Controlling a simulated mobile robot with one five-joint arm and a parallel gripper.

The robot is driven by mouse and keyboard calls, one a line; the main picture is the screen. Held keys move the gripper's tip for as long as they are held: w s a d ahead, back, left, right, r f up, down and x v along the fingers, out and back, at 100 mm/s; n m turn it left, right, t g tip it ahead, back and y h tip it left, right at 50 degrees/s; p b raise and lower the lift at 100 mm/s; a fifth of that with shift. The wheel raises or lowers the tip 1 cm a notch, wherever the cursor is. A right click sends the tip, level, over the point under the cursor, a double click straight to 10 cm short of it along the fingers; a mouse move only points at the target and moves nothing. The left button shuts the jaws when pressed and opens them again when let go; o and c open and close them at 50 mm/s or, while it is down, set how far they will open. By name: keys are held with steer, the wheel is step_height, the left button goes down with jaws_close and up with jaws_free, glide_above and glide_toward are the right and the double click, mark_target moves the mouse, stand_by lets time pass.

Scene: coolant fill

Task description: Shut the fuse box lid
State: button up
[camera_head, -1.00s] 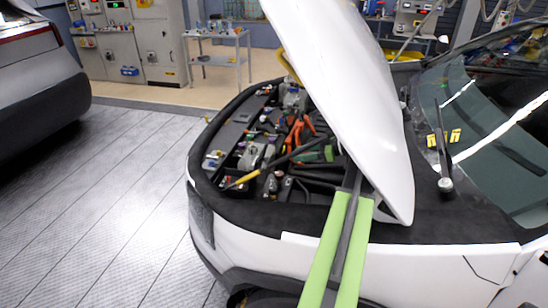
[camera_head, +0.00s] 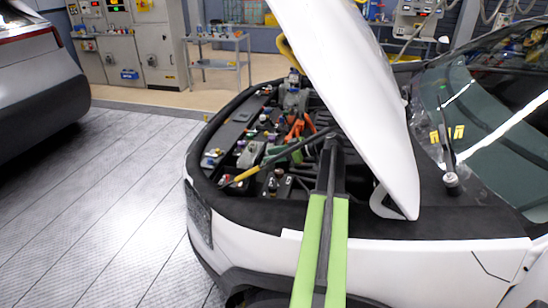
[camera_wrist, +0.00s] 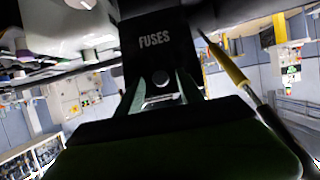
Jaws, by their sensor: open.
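The fuse box lid (camera_wrist: 155,62), a black panel with "FUSES" in pale letters and a round mark below, stands in front of my gripper in the wrist view. My gripper (camera_wrist: 162,84) is open, its two fingers spread in front of the lid's lower part. I cannot tell whether the fingertips touch it. In the head view my gripper (camera_head: 329,140) is over the engine bay, beside the raised hood. I cannot make out the lid there, and the fuse box body is not clearly visible in either view.
The raised white hood (camera_head: 350,90) slopes close on the right of my arm. A rod with a yellow sleeve (camera_head: 246,174) lies across the bay on the left; it also shows near my gripper in the wrist view (camera_wrist: 226,64). Open floor (camera_head: 110,200) lies left of the car.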

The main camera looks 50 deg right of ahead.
jaws_close()
steer(key=shift+d, duration=0.1)
stand_by(1.2)
